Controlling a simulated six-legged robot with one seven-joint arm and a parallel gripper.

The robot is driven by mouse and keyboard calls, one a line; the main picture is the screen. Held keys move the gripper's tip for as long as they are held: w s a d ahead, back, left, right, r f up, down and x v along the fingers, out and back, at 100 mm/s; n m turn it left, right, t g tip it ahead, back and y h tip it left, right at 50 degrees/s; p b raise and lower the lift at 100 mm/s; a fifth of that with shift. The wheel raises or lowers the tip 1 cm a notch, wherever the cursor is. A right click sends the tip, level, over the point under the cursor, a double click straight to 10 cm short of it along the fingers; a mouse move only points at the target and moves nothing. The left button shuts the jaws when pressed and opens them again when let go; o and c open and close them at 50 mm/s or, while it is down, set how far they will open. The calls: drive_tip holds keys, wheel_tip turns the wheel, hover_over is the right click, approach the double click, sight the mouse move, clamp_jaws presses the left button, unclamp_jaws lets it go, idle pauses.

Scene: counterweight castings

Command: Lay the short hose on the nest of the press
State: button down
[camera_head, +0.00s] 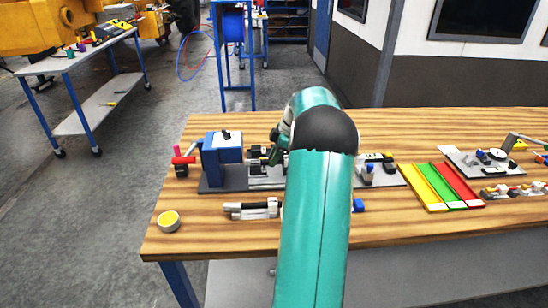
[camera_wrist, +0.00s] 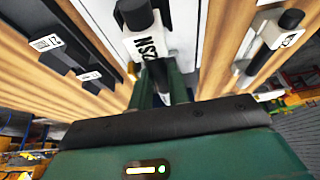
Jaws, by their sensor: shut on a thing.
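My gripper (camera_wrist: 162,92) is shut on a short black hose with a white printed tag (camera_wrist: 146,42) in the wrist view. The hose points away from the palm between the two green fingers. In the head view my arm hides most of the gripper. The press, a blue block (camera_head: 222,154) on a dark grey base plate (camera_head: 215,185), stands on the left part of the wooden table. My gripper end is just right of the blue block, above or beside the black and white parts on that plate. Whether the hose touches the nest cannot be told.
A white and black part (camera_head: 250,210) lies in front of the press, with a yellow-topped round cup (camera_head: 169,221) at front left. Yellow, green and red trays (camera_head: 443,187) are to the right. Another black piece with a white tag (camera_wrist: 270,40) shows in the wrist view.

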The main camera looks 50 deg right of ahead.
drive_tip(key=shift+f, duration=0.7)
drive_tip(key=c, duration=1.3)
unclamp_jaws()
drive_tip(key=shift+o, duration=0.2)
drive_tip(key=shift+r, duration=0.15)
drive_tip(key=shift+r, duration=3.4)
